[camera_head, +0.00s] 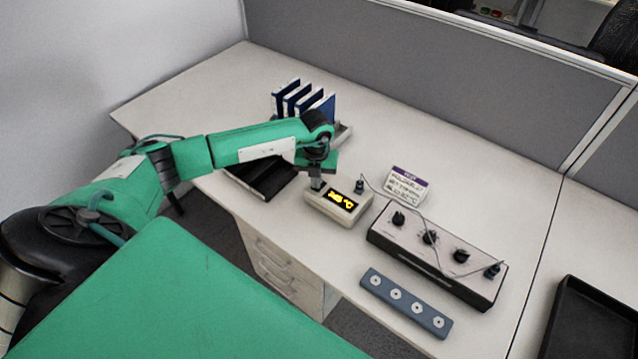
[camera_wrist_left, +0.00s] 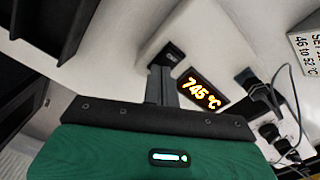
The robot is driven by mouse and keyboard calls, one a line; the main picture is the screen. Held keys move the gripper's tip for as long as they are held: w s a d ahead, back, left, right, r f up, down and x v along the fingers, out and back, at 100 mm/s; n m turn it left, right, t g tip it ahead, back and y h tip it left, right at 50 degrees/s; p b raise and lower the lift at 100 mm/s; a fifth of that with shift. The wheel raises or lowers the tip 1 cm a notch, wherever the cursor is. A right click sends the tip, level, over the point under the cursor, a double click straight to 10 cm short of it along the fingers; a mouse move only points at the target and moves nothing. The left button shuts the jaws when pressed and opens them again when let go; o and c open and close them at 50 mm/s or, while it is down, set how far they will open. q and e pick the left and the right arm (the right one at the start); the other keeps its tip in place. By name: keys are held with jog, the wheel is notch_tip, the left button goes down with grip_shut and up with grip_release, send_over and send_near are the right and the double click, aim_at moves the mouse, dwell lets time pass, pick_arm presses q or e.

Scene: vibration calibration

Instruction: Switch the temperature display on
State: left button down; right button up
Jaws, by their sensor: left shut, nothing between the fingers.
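The temperature display (camera_head: 338,204) is a small pale box on the desk with a black screen. Its screen (camera_head: 343,200) is lit with yellow characters; in the left wrist view the lit screen (camera_wrist_left: 203,90) reads about 745 °C. My left gripper (camera_head: 317,186) is shut and empty, pointing down at the left end of the box. In the left wrist view its fingers (camera_wrist_left: 160,82) reach to a small dark switch (camera_wrist_left: 173,55) on the box beside the screen. I cannot tell whether they touch it. My right gripper is in neither view.
A long box with several black knobs (camera_head: 437,252) stands right of the display, with a cable. A sign card (camera_head: 407,186) stands behind. A blue-grey strip with round holes (camera_head: 406,303) lies in front. Blue folders (camera_head: 291,98) stand at the back, and a black tray (camera_head: 592,325) lies right.

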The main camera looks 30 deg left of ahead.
pick_arm(q)
jog(key=shift+r+p, duration=2)
jog(key=shift+r, duration=1.4)
